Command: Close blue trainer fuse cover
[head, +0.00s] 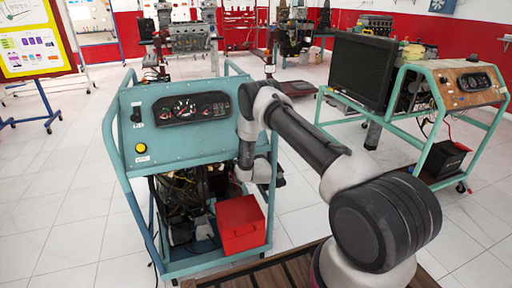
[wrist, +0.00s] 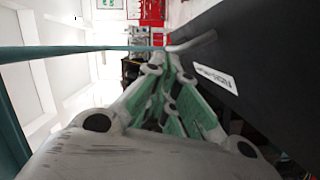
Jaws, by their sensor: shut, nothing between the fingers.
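The blue trainer is a teal frame with a sloping instrument panel (head: 190,140), left of centre in the head view. My gripper (head: 279,180) is low at its right side, mostly hidden behind my own wrist. In the wrist view my gripper (wrist: 164,72) is shut and empty, its fingers pointing away from the camera. A large black panel with a white label (wrist: 213,78) fills the right side there, close beside the fingers. It may be the fuse cover; its hinge and whether it is open cannot be told. I cannot tell whether the fingers touch it.
A teal rail (wrist: 80,50) crosses the wrist view above the fingers. A red box (head: 240,223) sits low in the trainer's frame. A second trainer (head: 465,82) with a black radiator (head: 362,70) stands at right.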

